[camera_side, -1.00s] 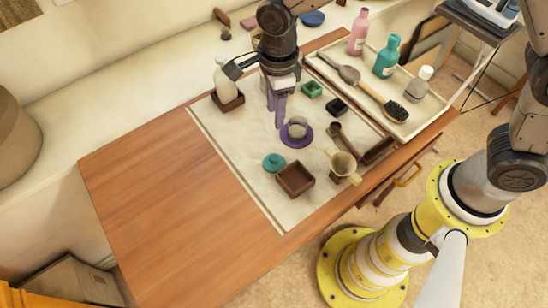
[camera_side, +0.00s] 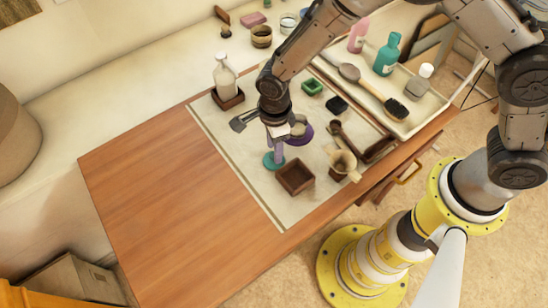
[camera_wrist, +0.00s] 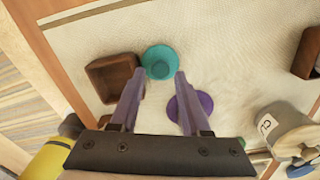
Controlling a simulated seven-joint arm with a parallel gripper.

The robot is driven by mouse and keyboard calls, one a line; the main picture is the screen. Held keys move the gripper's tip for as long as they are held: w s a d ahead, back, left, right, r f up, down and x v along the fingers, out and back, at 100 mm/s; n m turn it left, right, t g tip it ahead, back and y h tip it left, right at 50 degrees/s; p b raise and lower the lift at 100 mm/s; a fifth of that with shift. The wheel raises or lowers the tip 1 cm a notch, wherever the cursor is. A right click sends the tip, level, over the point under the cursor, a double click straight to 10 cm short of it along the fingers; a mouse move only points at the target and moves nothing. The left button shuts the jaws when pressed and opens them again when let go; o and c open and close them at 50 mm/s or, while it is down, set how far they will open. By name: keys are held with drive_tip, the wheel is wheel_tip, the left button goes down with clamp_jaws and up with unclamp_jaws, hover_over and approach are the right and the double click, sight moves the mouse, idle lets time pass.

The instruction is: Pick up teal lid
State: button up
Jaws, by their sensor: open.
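The teal lid (camera_side: 269,163) lies on the pale mat, partly hidden by my fingers in the side view. In the wrist view the teal lid (camera_wrist: 160,60) shows whole, round with a smaller raised middle. My gripper (camera_side: 276,160) points down over the lid. In the wrist view my gripper (camera_wrist: 160,80) is open and empty. The lid appears just beyond the gap between its two purple fingertips. I cannot tell the exact height of the fingertips above the lid.
A brown square box (camera_side: 295,177) stands close beside the lid; it is left of the lid in the wrist view (camera_wrist: 106,72). A purple saucer (camera_side: 305,131) lies behind my gripper. A white bottle (camera_side: 225,77) stands farther back. The wooden tabletop (camera_side: 160,190) at left is clear.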

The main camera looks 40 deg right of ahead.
wheel_tip(320, 180, down, 2)
drive_tip(key=shift+f, duration=0.1)
clamp_jaws()
idle(0.5)
